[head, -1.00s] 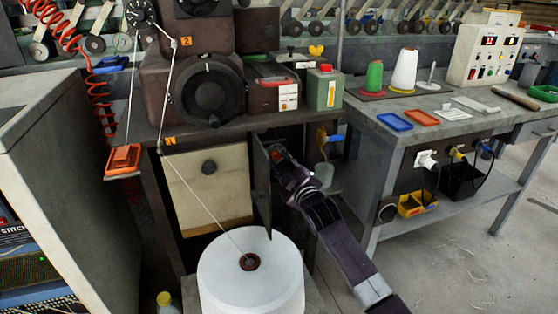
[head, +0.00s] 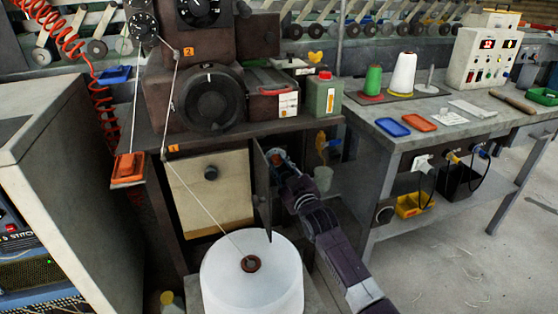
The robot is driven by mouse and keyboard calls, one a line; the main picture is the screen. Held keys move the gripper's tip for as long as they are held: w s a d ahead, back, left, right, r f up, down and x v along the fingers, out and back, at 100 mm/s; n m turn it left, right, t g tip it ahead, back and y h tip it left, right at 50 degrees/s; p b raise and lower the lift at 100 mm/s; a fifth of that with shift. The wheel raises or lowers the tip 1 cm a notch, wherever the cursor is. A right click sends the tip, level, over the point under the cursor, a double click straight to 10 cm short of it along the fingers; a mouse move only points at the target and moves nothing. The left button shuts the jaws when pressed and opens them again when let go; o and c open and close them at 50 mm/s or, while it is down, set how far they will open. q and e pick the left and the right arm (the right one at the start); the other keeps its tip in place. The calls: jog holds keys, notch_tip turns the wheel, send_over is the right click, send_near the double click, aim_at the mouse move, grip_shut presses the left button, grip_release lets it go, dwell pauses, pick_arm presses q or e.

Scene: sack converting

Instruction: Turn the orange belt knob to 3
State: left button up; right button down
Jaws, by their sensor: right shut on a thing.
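My right gripper (head: 278,160) is at the upper part of a dark upright panel (head: 262,195) under the machine's table, on the panel's right side. A small orange-red part (head: 276,153) shows between its fingers. It looks like the orange belt knob, but it is mostly covered. The fingers are closed on it. Its scale and any number on it cannot be read. My left gripper is not in view.
A large white thread cone (head: 252,285) stands in front of the panel, left of my right arm. A grey cabinet (head: 75,190) is at the left. A workbench (head: 470,115) with spools is at the right. Open floor (head: 470,265) lies at the lower right.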

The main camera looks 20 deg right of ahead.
jog(key=m+p, duration=0.1)
jog(key=m, duration=0.2)
jog(key=m+p, duration=0.1)
jog(key=m, duration=0.2)
jog(key=shift+f+m, duration=0.1)
jog(key=shift+m, duration=0.3)
jog(key=m+p, duration=0.1)
jog(key=m, duration=0.1)
jog(key=shift+m+h, duration=0.3)
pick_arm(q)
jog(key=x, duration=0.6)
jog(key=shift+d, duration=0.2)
pick_arm(e)
jog(key=shift+f+m, duration=0.1)
jog(key=shift+m, duration=1.1)
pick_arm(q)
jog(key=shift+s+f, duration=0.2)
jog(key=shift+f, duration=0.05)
pick_arm(e)
jog(key=c, duration=1.7)
grip_release()
jog(key=shift+o, duration=0.2)
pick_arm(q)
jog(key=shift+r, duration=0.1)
pick_arm(e)
jog(key=shift+s, duration=0.1)
